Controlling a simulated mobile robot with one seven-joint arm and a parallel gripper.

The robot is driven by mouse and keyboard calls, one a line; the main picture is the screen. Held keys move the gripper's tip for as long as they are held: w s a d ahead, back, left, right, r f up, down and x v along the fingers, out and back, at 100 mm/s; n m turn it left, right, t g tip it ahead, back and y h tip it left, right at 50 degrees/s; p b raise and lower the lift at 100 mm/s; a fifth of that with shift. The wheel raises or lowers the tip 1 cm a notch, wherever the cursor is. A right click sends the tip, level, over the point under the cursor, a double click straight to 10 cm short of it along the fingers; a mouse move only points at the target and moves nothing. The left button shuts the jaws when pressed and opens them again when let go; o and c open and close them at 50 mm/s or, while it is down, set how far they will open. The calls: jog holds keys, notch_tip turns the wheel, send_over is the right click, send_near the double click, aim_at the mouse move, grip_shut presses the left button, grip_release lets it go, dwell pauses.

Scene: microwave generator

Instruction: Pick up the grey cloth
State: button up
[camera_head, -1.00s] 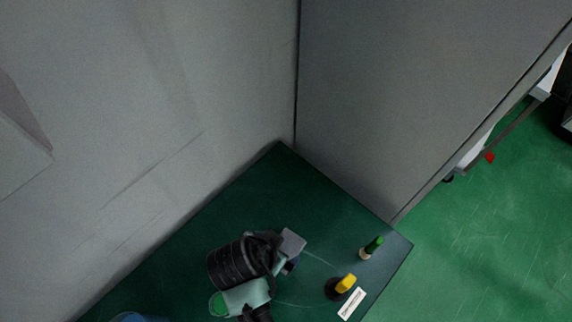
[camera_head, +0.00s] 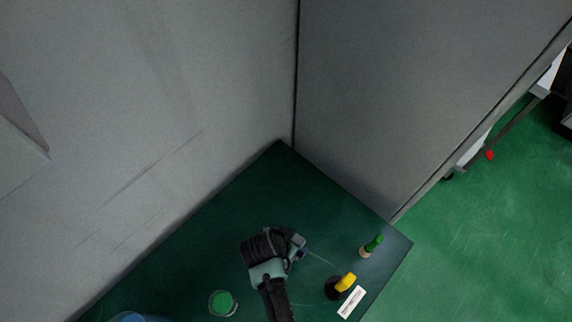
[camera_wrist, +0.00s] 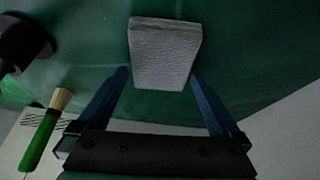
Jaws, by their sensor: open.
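The grey cloth (camera_wrist: 165,52) is a flat, pale, textured, block-like piece on the green tabletop. In the wrist view it lies upper centre, just ahead of and partly between the fingertips. My gripper (camera_wrist: 160,76) is open, with one blue finger on each side of the cloth. The right fingertip looks very close to the cloth's edge; I cannot tell if it touches. In the head view my gripper (camera_head: 298,246) is over the middle of the table, and my arm hides most of the cloth there.
A green-handled brush-like tool (camera_head: 371,247) and a black object with a yellow top (camera_head: 345,284) are to the right, with a white label (camera_head: 351,302) nearby. A green round container (camera_head: 222,303) is at the left. Grey walls (camera_head: 150,120) border the table (camera_head: 285,180); its back corner is clear.

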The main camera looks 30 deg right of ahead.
jog(key=shift+d+f, duration=0.1)
jog(key=shift+f, duration=0.1)
jog(key=c, duration=1.1)
jog(key=shift+o, duration=0.2)
jog(key=shift+r, duration=0.15)
notch_tip(320, 180, up, 10)
